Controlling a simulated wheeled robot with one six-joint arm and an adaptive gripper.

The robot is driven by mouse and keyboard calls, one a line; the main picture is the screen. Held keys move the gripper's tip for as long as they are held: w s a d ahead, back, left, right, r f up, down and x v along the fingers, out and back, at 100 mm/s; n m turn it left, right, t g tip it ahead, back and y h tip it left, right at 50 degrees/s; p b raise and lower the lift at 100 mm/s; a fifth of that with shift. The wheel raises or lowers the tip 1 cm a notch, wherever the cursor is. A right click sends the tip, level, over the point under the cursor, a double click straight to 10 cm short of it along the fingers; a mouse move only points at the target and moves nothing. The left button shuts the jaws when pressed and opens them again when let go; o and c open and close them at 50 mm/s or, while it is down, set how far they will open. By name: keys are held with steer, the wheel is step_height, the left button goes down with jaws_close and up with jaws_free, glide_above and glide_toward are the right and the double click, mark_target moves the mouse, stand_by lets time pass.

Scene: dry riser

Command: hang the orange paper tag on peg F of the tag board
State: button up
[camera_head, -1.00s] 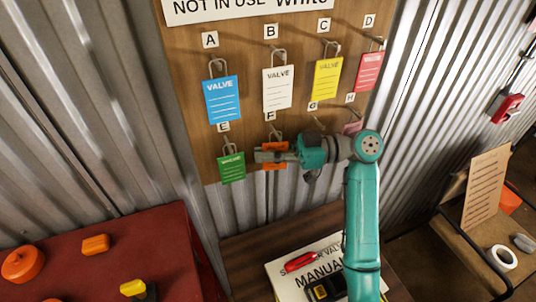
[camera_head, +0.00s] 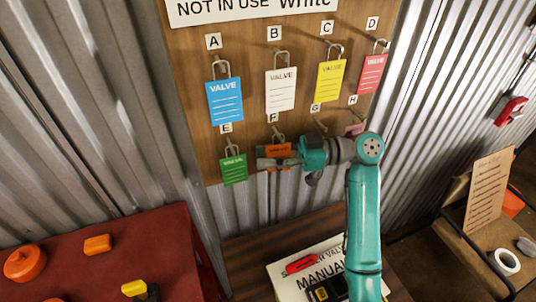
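The tag board (camera_head: 196,110) is brown and upright on the corrugated wall, with lettered pegs. The orange paper tag (camera_head: 279,150) is at the board just below the label F (camera_head: 273,118). A metal loop or peg (camera_head: 278,134) shows above the tag; whether the tag's loop is around peg F is too small to tell. My gripper (camera_head: 272,162) reaches in from the right and lies across the lower part of the tag, covering some of it. Whether its fingers are pinched on the tag or parted is not clear.
A green tag (camera_head: 233,169) hangs under E close left of my gripper. Blue (camera_head: 224,100), white (camera_head: 280,91), yellow (camera_head: 330,80) and red (camera_head: 371,73) tags hang above. A pink tag (camera_head: 355,128) is by H, behind my arm. A manual (camera_head: 320,268) lies below.

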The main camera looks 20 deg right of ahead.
steer(key=shift+d, duration=0.1)
steer(key=v, duration=1.1)
steer(key=shift+d, duration=0.4)
steer(key=shift+s, duration=0.15)
